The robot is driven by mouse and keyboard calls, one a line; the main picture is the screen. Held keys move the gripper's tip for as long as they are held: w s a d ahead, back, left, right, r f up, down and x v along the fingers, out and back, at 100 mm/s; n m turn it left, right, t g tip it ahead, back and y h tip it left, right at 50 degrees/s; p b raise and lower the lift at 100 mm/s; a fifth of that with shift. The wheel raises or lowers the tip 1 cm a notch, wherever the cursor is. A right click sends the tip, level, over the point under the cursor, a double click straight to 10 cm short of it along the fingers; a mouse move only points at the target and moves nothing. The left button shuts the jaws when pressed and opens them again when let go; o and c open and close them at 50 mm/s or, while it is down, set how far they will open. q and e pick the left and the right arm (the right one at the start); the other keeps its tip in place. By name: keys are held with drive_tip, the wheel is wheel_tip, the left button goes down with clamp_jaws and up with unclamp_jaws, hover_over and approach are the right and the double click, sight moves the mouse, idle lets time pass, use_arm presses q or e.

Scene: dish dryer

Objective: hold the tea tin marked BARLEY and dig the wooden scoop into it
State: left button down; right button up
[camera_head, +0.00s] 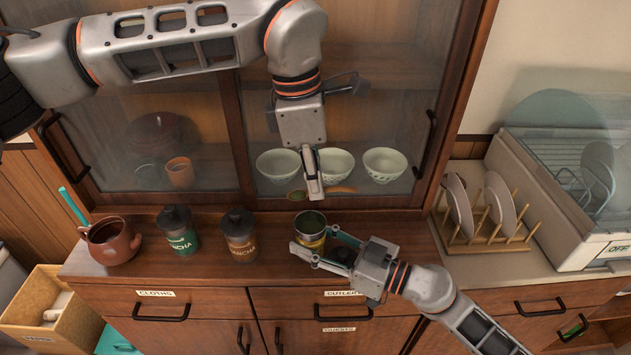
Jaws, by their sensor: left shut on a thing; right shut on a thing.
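An open tin (311,224) with a yellowish label stands on the wooden counter. My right gripper (318,247) is shut around its lower part. The gripper's fingers cover most of the label, so I cannot read its name. My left gripper (314,190) is shut on the wooden scoop (341,190) and points down above the tin. The scoop lies roughly level, its handle to the right. Something greenish shows at its left end, above the tin's mouth. The scoop is apart from the tin.
A green-labelled tin (178,231) and a brown-labelled tin (239,236) stand lidded to the left. A brown teapot (110,241) is at the far left. Several bowls (336,163) sit behind the cabinet glass. A plate rack (488,229) and dish dryer (570,190) are at right.

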idle(0.4)
drive_tip(key=o, duration=1.2)
drive_tip(key=shift+o, duration=0.2)
drive_tip(key=v, duration=1.1)
drive_tip(key=shift+s+d, duration=0.2)
drive_tip(key=shift+d, duration=0.1)
drive_tip(key=shift+s+d, duration=0.1)
drive_tip(key=shift+d, duration=0.05)
drive_tip(key=shift+d, duration=0.1)
